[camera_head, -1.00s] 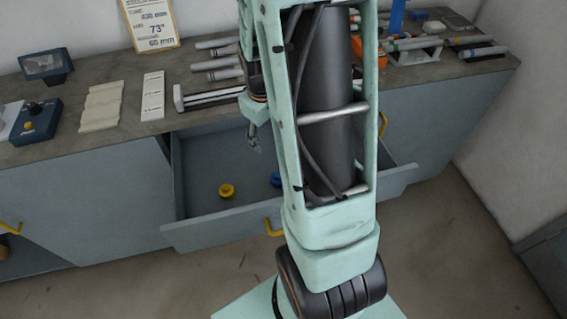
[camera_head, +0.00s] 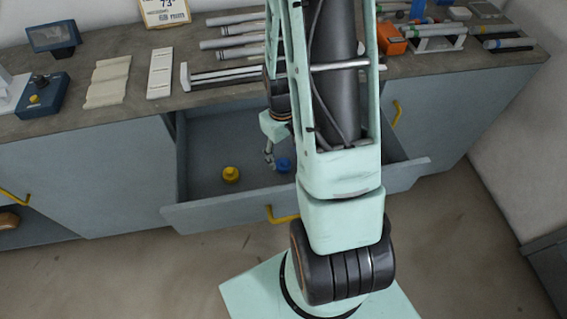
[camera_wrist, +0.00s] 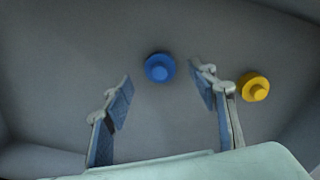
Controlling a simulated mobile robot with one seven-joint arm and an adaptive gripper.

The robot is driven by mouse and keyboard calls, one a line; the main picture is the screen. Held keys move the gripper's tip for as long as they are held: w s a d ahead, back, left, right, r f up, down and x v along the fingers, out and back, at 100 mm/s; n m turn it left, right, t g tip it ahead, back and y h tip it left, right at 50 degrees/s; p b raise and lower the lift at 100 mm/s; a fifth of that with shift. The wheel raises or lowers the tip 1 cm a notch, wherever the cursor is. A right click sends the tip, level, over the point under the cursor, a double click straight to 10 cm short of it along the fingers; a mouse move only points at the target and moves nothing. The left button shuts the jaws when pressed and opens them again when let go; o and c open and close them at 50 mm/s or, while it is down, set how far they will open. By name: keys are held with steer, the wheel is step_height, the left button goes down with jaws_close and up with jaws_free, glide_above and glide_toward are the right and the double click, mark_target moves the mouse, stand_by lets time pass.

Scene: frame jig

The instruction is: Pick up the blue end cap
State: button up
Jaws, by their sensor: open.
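The blue end cap (camera_wrist: 159,68) lies on the floor of the open drawer, a round disc with a smaller raised boss. It also shows in the head view (camera_head: 283,165), just right of my gripper (camera_head: 270,157) and partly behind my arm. In the wrist view my gripper (camera_wrist: 160,92) is open and empty. Its two fingers stand apart on either side, and the blue cap shows between and just beyond the fingertips. I cannot tell the exact height of the fingers above it.
A yellow end cap (camera_wrist: 254,87) lies in the drawer, just outside the right finger in the wrist view. The drawer (camera_head: 220,212) has walls close around. The worktop (camera_head: 125,115) above holds rods, a white rail and a blue control box (camera_head: 38,97).

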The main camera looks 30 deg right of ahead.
mark_target(283, 161)
steer(key=shift+w+d+f, duration=0.1)
steer(key=shift+w+f, duration=0.05)
steer(key=shift+f, duration=1.15)
steer(key=shift+w+f, duration=0.15)
steer(key=shift+f, duration=1.1)
steer(key=c, duration=0.8)
